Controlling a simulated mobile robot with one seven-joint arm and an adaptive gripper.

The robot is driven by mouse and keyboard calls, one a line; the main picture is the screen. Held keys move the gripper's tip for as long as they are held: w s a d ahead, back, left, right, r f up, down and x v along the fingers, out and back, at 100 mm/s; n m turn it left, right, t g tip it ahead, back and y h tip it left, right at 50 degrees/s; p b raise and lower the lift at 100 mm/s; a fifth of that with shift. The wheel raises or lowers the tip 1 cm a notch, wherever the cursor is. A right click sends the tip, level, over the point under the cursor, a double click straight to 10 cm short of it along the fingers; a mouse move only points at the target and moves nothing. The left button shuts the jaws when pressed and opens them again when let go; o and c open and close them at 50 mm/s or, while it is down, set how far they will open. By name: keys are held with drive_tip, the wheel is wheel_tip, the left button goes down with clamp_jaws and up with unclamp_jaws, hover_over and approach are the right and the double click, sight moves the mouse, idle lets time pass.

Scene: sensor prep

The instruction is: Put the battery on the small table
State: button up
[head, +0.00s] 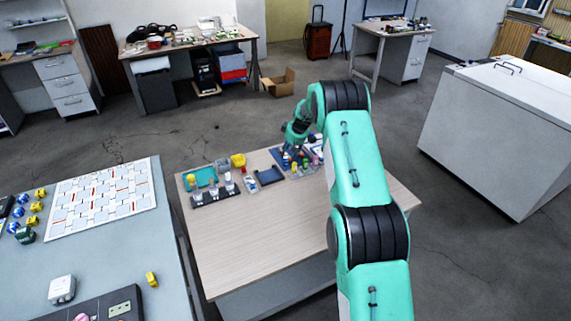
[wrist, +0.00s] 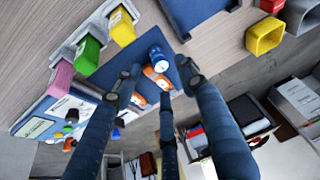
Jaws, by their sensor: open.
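My gripper (head: 289,156) is over the back edge of the wood-topped table (head: 255,232). In the head view the arm and gripper hide most of this spot.
A rack with pink, green (wrist: 89,55) and yellow blocks stands beside the tray. A yellow bin (head: 238,160), a teal tray (head: 200,178) and a dark bottle rack (head: 216,195) share the table. Its front is clear. A grey table (head: 110,256) stands at left, a white cabinet (head: 490,140) at right.

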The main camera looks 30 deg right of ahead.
sight(286, 158)
drive_tip(key=shift+w+f, duration=0.2)
drive_tip(key=shift+f, duration=0.35)
drive_tip(key=shift+a, duration=0.1)
drive_tip(key=shift+b+x, duration=0.85)
drive_tip(key=shift+x, duration=1.75)
clamp_jaws()
